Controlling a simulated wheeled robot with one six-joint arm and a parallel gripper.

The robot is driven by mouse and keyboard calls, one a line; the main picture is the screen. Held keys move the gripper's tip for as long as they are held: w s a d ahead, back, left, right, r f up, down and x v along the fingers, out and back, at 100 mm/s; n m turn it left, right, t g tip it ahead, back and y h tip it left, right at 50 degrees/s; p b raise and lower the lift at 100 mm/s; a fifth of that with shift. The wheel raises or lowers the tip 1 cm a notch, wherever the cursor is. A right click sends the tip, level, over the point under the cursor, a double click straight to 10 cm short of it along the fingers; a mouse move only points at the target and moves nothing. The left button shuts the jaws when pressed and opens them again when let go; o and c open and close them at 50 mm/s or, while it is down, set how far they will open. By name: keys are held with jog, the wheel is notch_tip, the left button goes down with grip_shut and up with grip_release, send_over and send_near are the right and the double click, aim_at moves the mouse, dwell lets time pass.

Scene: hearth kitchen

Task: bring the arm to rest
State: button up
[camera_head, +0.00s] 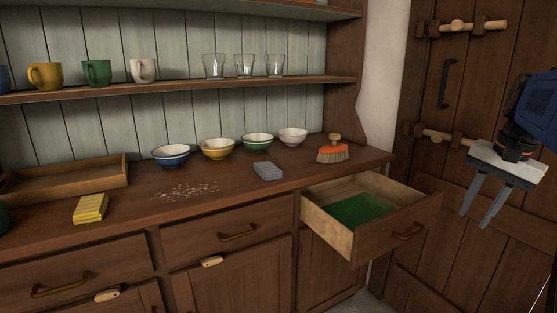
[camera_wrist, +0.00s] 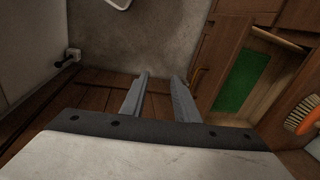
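My gripper (camera_head: 477,205) hangs at the right of the head view, in front of the wooden door and to the right of the open drawer. Its two grey fingers point down and stand apart with nothing between them. In the wrist view the gripper (camera_wrist: 160,78) also shows both fingers apart and empty, above the floor. My gripper touches nothing that I can see.
The drawer (camera_head: 377,241) stands open with a green lining. The counter holds an orange brush (camera_head: 333,154), a grey block (camera_head: 267,171), several bowls, crumbs (camera_head: 186,192), a yellow sponge (camera_head: 90,208) and a wooden tray (camera_head: 75,186). The door (camera_head: 440,170) is behind my gripper.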

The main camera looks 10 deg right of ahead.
jog(key=s+a+f+n+t, duration=0.1)
jog(key=s+a+f+n, duration=0.2)
jog(key=a+f+n, duration=0.3)
jog(key=s+a+f+n+t, duration=0.1)
jog(key=a+f+n, duration=0.6)
jog(key=a, duration=1)
notch_tip(320, 180, down, 4)
jog(key=shift+s+a+r+t, duration=0.1)
jog(key=shift+s+a+t, duration=0.25)
jog(key=shift+s, duration=0.55)
